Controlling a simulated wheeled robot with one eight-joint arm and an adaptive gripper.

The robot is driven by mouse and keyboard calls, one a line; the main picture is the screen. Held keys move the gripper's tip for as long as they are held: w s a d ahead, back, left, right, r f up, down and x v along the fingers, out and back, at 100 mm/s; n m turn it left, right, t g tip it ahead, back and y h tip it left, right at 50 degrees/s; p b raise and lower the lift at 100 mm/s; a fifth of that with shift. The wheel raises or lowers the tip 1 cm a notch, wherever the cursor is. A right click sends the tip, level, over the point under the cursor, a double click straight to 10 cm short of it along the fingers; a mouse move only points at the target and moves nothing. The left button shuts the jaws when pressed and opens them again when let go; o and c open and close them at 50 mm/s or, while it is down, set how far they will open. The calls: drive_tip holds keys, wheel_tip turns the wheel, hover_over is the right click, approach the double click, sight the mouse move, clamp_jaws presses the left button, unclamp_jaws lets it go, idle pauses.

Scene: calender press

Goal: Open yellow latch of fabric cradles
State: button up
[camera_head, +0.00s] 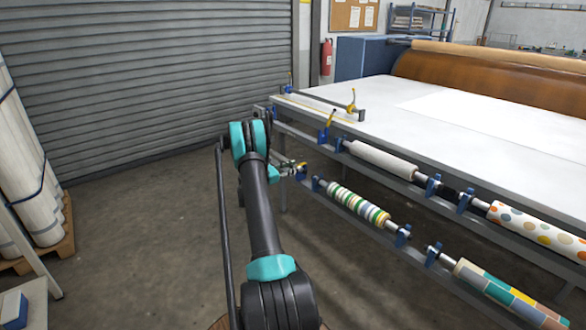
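My arm reaches forward to the left end of the calender press table (480,135). My gripper (297,170) is small in the view, at the lower rail near the left end of the striped fabric roll (357,204). A small yellow latch (301,165) shows right at the gripper's tip; I cannot tell whether they touch. Whether the fingers are open or shut is too small to see. Another yellow latch (332,117) stands up on the blue cradle (325,133) near the left end of the white roll (380,159) on the upper rail.
A metal bar (322,104) with yellow-handled clamps lies on the tabletop's left end. A dotted roll (535,227) and a checkered roll (505,295) sit further right. A pallet (50,245) with white rolls stands at left. The floor (140,220) between is clear.

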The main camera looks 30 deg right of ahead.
drive_tip(key=shift+d, duration=0.15)
drive_tip(key=shift+c, duration=0.3)
clamp_jaws()
drive_tip(key=shift+r, duration=0.1)
